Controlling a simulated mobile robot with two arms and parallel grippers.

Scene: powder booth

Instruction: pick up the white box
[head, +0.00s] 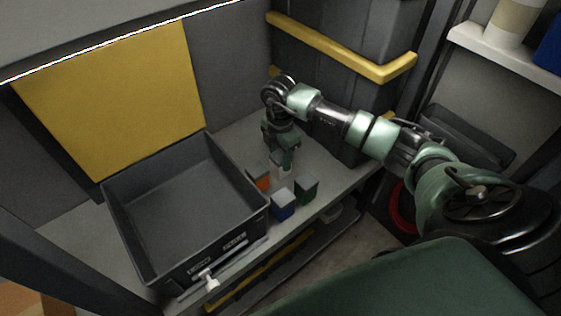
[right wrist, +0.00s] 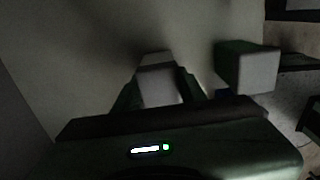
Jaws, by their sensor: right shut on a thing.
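The white box (right wrist: 158,85) sits between the two fingers of my right gripper (right wrist: 155,98) in the right wrist view. In the head view my right gripper (head: 282,172) points down at the table, and a small pale part of the white box (head: 284,174) shows between its fingers. The right gripper is shut on the white box. I cannot tell whether the box touches the table. My left gripper is not in view.
An orange box (head: 262,182), a blue box (head: 283,208) and a green box (head: 306,190) stand close to the right gripper. A large empty grey crate (head: 112,212) is left of them. Dark bins with a yellow rail (head: 340,46) stand behind.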

